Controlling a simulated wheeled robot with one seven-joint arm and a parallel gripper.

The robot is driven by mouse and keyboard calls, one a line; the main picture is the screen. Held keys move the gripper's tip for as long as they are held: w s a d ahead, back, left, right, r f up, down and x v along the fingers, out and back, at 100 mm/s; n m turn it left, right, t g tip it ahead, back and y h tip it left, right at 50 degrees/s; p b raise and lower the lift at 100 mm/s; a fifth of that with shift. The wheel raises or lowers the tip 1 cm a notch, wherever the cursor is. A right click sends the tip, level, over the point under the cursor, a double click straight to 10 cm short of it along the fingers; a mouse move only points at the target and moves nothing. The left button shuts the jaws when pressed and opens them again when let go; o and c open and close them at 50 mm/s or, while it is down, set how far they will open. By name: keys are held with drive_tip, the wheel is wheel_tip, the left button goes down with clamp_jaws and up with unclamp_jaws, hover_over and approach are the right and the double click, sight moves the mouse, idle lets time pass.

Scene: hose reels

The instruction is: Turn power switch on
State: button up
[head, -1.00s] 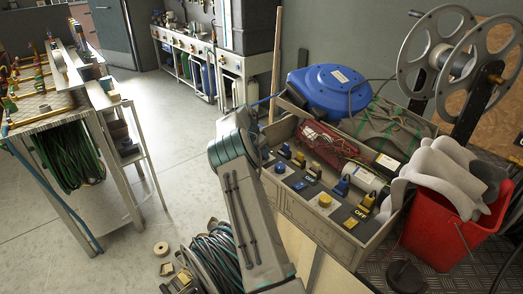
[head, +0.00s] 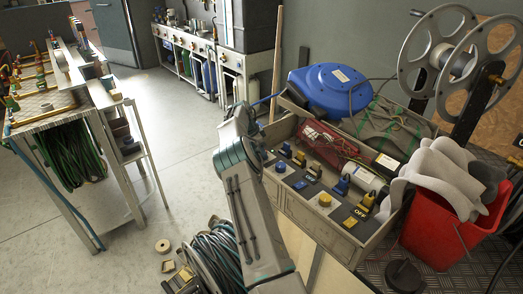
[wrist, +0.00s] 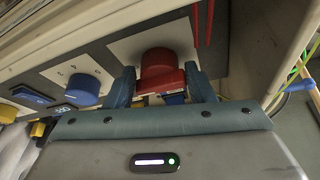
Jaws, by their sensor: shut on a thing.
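A red knob switch (wrist: 157,63) sits on a pale plate on the control panel in the wrist view. My gripper (wrist: 161,83) has one finger on each side of it and is shut on its red handle. I take this knob as the power switch, but no label on it can be read. In the head view my arm hides the gripper and the red knob at the left end of the panel.
A blue knob (wrist: 82,87) is beside the red one on the panel. The bench (head: 345,240) carries several switches, including a yellow knob (head: 325,199). A blue hose reel (head: 328,90) and a red bucket (head: 432,232) stand nearby. Open floor (head: 190,170) lies left.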

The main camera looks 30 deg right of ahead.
drive_tip(key=o, duration=0.7)
drive_tip(key=shift+w+a, duration=0.1)
drive_tip(key=shift+a, duration=0.05)
drive_tip(key=v, duration=1.3)
drive_tip(key=shift+a+r, duration=0.2)
drive_tip(key=shift+r, duration=0.15)
